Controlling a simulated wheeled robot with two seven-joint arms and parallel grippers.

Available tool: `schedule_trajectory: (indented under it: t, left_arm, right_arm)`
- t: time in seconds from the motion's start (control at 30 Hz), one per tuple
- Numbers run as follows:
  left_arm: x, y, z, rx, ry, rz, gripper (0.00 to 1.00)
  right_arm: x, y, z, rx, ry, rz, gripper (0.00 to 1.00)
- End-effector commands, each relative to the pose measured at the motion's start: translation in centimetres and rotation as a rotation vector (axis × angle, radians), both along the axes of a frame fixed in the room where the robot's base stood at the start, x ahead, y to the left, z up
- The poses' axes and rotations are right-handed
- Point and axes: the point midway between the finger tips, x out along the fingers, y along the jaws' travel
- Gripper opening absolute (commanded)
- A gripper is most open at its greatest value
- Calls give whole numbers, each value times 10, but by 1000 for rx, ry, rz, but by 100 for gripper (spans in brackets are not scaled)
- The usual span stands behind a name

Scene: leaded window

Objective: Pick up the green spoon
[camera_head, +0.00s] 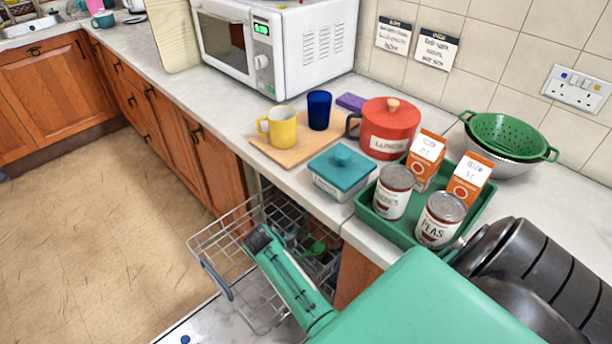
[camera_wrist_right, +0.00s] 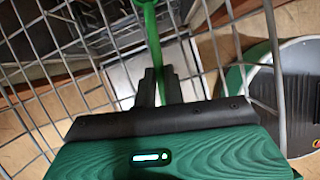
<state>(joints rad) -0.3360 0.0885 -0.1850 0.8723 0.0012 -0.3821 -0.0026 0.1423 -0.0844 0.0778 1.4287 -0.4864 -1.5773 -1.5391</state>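The green spoon (camera_head: 317,248) is in the wire dishwasher rack in the head view, its bowl showing to the right of my right arm. In the right wrist view its green handle (camera_wrist_right: 151,30) runs down from the top edge to my right gripper (camera_wrist_right: 161,85). The two dark fingers are close together, one on each side of the handle, and look shut on it. The right gripper's fingers are hidden in the head view behind its green housing, which is over the rack. My left gripper is not in view.
The wire rack (camera_head: 205,240) surrounds the spoon, with its bars close to my right gripper. On the counter above stand a green tray (camera_head: 400,232) with cans and cartons, a teal-lidded box (camera_head: 341,168), a red pot (camera_head: 388,130) and a yellow mug (camera_head: 281,130). The floor at left is clear.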

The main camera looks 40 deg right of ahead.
Motion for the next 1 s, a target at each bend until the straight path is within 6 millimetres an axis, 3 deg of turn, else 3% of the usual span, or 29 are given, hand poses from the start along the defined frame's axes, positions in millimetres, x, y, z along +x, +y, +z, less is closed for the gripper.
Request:
schedule_trajectory:
  t: [0.57,0.83,1.0]
  left_arm:
    - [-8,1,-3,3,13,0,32]
    - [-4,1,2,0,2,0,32]
    - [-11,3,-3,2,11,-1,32]
  right_arm:
    - [4,0,6,-1,-3,1,0]
    - [5,0,44,-2,-3,2,0]
    - [10,1,72,-1,-3,1,0]
